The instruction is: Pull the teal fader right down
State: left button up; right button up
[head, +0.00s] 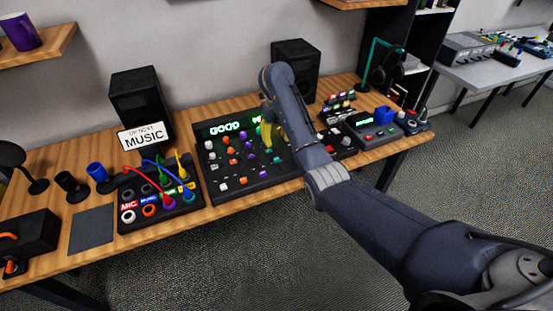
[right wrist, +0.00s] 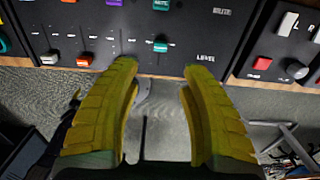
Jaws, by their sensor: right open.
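The mixer panel (head: 257,184) is a dark board with a lit green display, standing on the wooden desk. In the right wrist view, a small teal fader cap (right wrist: 159,46) sits near the panel's edge, left of the word LEVEL. My right gripper (right wrist: 157,70) has yellow fingers spread wide and empty. The teal cap lies between and just beyond its fingertips, with no visible contact. In the head view, the right gripper (head: 272,132) is over the panel's right part. My left gripper is not in view.
A cable patch box (head: 160,210) stands left of the panel. A small device with a lit display (head: 375,130) stands to the right. Two black speakers (head: 140,98) stand behind. In the wrist view, orange and white caps (right wrist: 84,60) lie left of the teal cap.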

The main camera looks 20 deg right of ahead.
aim_at(276, 158)
notch_tip(276, 158, down, 11)
dwell(0.6)
jog(key=shift+c, duration=0.4)
grip_shut()
